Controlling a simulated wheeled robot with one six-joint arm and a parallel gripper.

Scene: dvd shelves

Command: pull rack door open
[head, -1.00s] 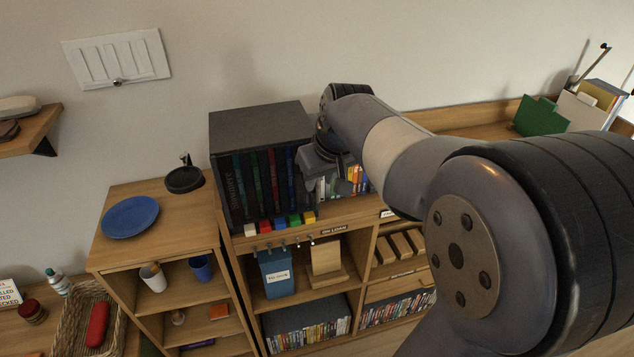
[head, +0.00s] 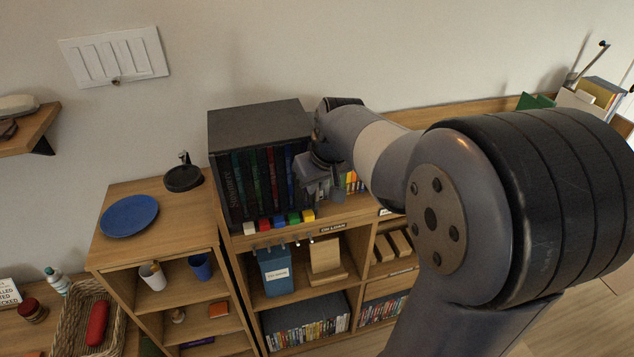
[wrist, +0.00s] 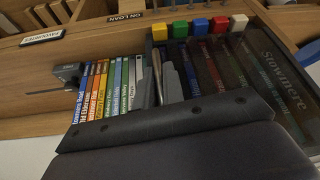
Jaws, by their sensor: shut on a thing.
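The rack (head: 258,122) is a black box on the wooden shelf unit. The door also shows in the wrist view (wrist: 280,75). My gripper (head: 322,188) is at the door's right edge in the head view. In the wrist view my gripper (wrist: 163,80) is shut at the edge of the door, between the dark spines and the bright ones. The part in its fingers is mostly hidden. I cannot tell how far the door stands from the rack.
Colored blocks (head: 279,219) line the shelf edge before the rack. Bright spines (wrist: 105,88) stand beside it, with a grey bookend (wrist: 68,72) at their end. A lower cabinet with a blue plate (head: 129,215) stands to the left. Open room lies before the shelves.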

